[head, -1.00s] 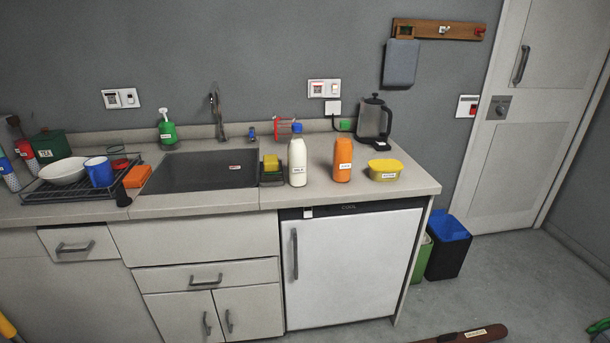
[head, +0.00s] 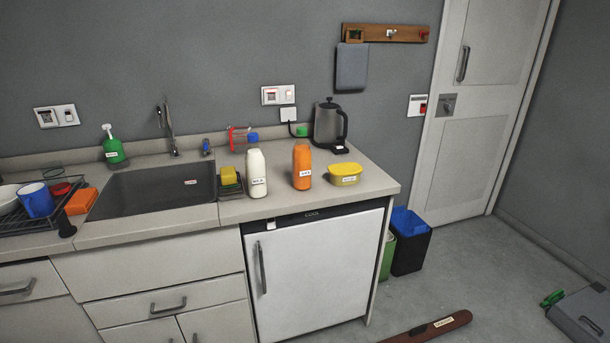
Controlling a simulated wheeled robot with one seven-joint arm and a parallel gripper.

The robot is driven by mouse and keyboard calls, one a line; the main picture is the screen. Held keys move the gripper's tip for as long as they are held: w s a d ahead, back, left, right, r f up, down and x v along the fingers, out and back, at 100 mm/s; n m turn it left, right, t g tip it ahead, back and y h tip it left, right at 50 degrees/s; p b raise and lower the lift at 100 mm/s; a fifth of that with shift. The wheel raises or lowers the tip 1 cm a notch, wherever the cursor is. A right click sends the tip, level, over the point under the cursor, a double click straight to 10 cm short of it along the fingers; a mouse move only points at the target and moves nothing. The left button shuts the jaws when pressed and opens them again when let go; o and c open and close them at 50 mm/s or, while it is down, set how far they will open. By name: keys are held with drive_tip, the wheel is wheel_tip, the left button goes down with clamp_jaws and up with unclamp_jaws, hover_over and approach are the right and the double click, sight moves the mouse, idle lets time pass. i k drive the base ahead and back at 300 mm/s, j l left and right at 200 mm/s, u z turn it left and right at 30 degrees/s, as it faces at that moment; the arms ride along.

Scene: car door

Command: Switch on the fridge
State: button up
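The small white fridge (head: 318,270) stands under the right end of the counter, its door shut. It has a grey upright handle (head: 262,269) at the left and a black top strip marked "COOL" (head: 312,214). A small white tag (head: 271,226) sits at the strip's left end. On the wall above is a switch plate (head: 278,95) with a reddish rocker. A white plug block (head: 288,114) is just below it, with a dark cord. Which appliance the cord serves is unclear. My gripper is not in view.
Milk (head: 256,172), an orange bottle (head: 302,166), a yellow tub (head: 345,174) and a kettle (head: 330,124) stand on the counter. A brown bar (head: 435,325) lies on the floor before the fridge. Bins (head: 411,250) stand right of it. A grey case (head: 585,318) is at bottom right.

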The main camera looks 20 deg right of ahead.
sight(271, 222)
drive_tip(key=i+j, duration=0.15)
drive_tip(key=i, duration=0.4)
drive_tip(key=i+j, duration=0.1)
drive_tip(key=i, duration=0.45)
